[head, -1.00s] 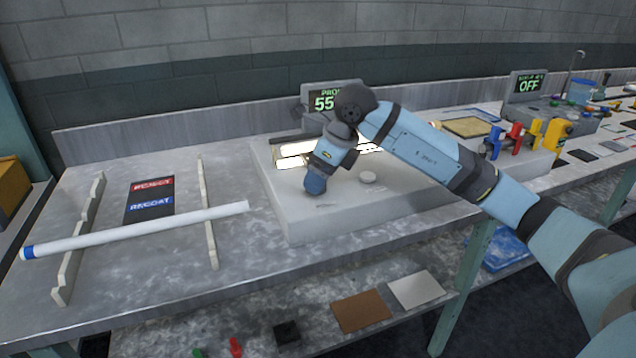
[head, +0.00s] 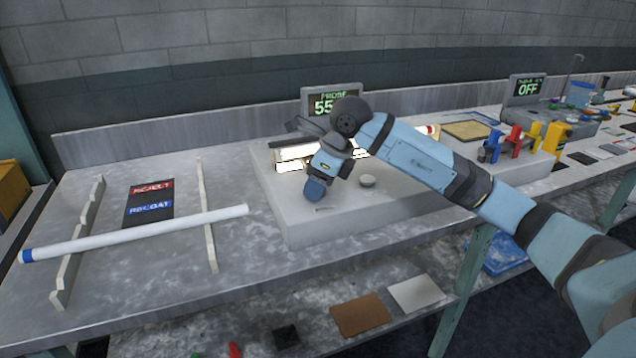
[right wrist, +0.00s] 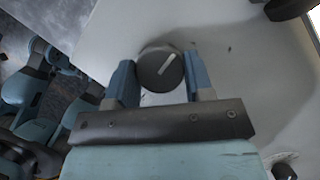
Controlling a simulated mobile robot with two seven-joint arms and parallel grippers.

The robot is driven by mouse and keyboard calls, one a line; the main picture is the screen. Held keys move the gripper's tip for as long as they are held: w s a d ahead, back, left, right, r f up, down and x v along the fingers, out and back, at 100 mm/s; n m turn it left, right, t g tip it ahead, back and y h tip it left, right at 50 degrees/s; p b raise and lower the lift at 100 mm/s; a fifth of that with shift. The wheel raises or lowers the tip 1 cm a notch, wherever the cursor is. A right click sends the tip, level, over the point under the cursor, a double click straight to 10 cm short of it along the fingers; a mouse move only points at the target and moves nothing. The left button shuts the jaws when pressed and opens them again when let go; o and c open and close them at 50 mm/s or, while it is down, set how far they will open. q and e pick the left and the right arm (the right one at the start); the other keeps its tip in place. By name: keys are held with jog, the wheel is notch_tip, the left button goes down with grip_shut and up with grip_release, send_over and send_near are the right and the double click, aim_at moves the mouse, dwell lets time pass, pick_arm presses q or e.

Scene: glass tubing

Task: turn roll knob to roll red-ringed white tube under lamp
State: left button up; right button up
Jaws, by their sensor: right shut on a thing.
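My right gripper (head: 315,190) is down at the front of the white lamp box (head: 350,222). In the right wrist view, its fingers (right wrist: 160,82) stand on either side of a round dark knob (right wrist: 160,68) with a pale pointer line, and they are shut on it. In the head view the gripper hides this knob. The lamp (head: 288,166) glows white behind my wrist. A white tube end with a red ring (head: 430,130) shows past my forearm, which hides most of the tube. My left gripper is not in view.
A second round knob (head: 367,181) sits to the right on the box. A display (head: 333,102) stands behind, partly covered. A blue-ended white tube (head: 140,233) rests on two notched rails at left, beside a reject/recoat card (head: 150,203). Colored clamps (head: 515,140) stand to the right.

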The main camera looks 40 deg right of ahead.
jog(key=n+y, duration=0.1)
jog(key=n, duration=0.2)
jog(key=shift+w+g, duration=0.1)
jog(key=shift+g, duration=0.3)
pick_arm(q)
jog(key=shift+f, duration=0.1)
pick_arm(e)
jog(key=shift+n, duration=0.4)
jog(key=o, duration=0.9)
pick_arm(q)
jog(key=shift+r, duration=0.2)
pick_arm(e)
jog(key=shift+r, duration=0.1)
jog(key=shift+d+r, duration=0.15)
jog(key=shift+r, duration=0.15)
pick_arm(q)
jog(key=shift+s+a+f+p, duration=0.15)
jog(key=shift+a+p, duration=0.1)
jog(key=shift+p, duration=0.8)
pick_arm(e)
jog(key=shift+v, duration=6.55)
